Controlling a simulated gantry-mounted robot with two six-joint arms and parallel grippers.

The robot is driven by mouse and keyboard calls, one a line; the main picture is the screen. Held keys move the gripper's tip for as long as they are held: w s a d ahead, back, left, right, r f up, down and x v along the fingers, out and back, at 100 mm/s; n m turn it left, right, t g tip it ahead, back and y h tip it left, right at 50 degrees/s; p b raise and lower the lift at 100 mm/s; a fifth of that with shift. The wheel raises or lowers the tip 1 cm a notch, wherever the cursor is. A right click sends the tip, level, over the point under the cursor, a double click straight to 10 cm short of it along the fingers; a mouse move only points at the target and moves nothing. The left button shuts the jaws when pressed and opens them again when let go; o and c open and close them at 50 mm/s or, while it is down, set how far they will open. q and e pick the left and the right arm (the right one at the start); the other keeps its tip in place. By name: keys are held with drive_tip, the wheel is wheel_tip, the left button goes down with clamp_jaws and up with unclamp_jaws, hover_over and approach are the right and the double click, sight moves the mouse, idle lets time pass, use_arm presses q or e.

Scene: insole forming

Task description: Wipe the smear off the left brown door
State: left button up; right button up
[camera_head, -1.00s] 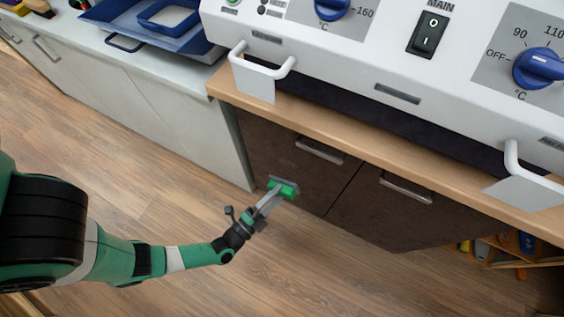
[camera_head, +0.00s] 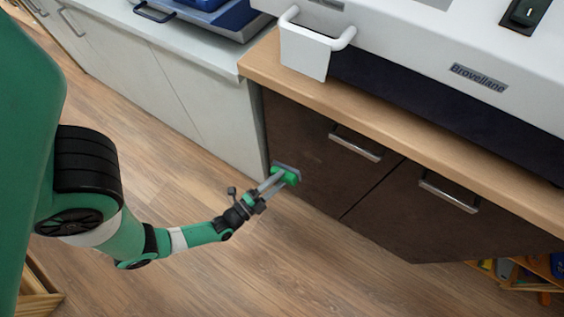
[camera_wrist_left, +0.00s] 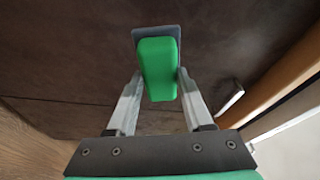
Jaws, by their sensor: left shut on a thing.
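The left brown door (camera_head: 313,158) is under the wooden counter, with a metal handle (camera_head: 356,144) near its top. My left gripper (camera_head: 277,181) is shut on a green block with a grey pad (camera_head: 288,174). The green block also shows between the fingers in the left wrist view (camera_wrist_left: 157,66), with its grey pad (camera_wrist_left: 171,32) against or very close to the dark door face (camera_wrist_left: 80,50). In the head view the pad is at the left part of the door. I cannot make out a smear on the door. My right gripper is not in view.
A second brown door (camera_head: 440,215) with a handle (camera_head: 448,197) is to the right. The wooden counter edge (camera_head: 390,125) and a white machine with a protruding handle (camera_head: 305,50) overhang the doors. Pale cabinets (camera_head: 170,90) stand to the left. The wooden floor is open.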

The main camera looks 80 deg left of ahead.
sight(286, 170)
use_arm(q)
drive_tip(key=w+a+b, duration=0.1)
drive_tip(key=w+a, duration=0.2)
drive_tip(key=shift+a, duration=0.1)
drive_tip(key=shift+w+a, duration=0.5)
drive_tip(key=shift+w+a, duration=0.65)
drive_tip(key=shift+w, duration=0.1)
idle(0.6)
drive_tip(key=shift+w+d+p, duration=0.35)
drive_tip(key=shift+w+d, duration=2.4)
drive_tip(key=shift+d, duration=0.1)
drive_tip(key=s+a, duration=0.5)
drive_tip(key=shift+s+a+b, duration=0.25)
drive_tip(key=shift+a+b, duration=0.1)
